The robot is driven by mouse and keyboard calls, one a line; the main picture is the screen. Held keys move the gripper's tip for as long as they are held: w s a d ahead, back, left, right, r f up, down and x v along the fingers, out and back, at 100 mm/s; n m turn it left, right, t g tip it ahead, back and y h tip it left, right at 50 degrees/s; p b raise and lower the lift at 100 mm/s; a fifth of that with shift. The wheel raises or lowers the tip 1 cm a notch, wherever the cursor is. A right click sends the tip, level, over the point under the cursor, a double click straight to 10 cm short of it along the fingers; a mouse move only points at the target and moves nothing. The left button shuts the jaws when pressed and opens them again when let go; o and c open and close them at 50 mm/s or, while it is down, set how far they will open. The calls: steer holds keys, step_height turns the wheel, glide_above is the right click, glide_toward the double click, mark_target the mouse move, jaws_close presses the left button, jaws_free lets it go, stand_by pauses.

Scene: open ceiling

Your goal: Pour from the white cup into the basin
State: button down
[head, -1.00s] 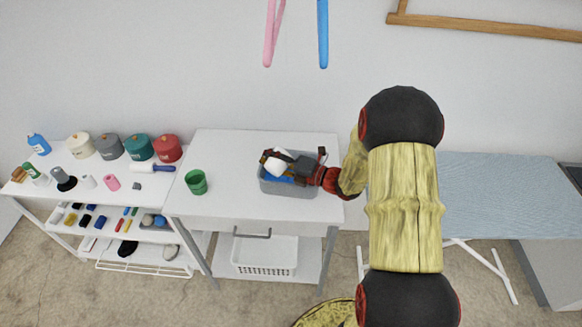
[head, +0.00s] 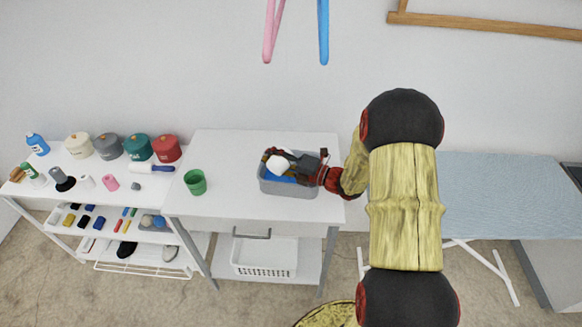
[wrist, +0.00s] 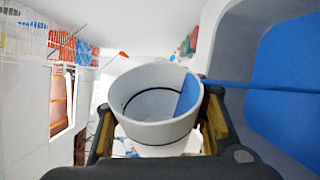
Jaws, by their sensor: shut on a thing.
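The grey basin (head: 290,190) stands on the white table, with blue showing inside it. In the wrist view its grey wall (wrist: 232,52) and blue content (wrist: 290,75) fill the right side. My gripper (head: 285,161) is over the basin, shut around the white cup (head: 279,164). In the wrist view the cup (wrist: 150,105) sits between the two fingers, its mouth facing the camera. Blue liquid lies against the cup's right inner wall, and a thin blue stream runs from its rim toward the basin. The cup is tipped on its side.
A green cup (head: 195,182) stands left of the basin on the table (head: 235,150). A shelf unit to the left carries several canisters (head: 137,147) and small items. A white basket (head: 264,257) sits below, and an ironing board (head: 490,195) is at right.

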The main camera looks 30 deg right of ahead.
steer(key=shift+d+f, duration=0.1)
steer(key=shift+d, duration=0.1)
steer(key=shift+w+d+r+m+p, duration=0.1)
steer(key=shift+d+r+m+p, duration=0.1)
steer(key=shift+m+p, duration=0.6)
steer(key=shift+w+d+r+m+p, duration=0.1)
steer(key=shift+r+m+p, duration=0.15)
steer(key=shift+p, duration=0.9)
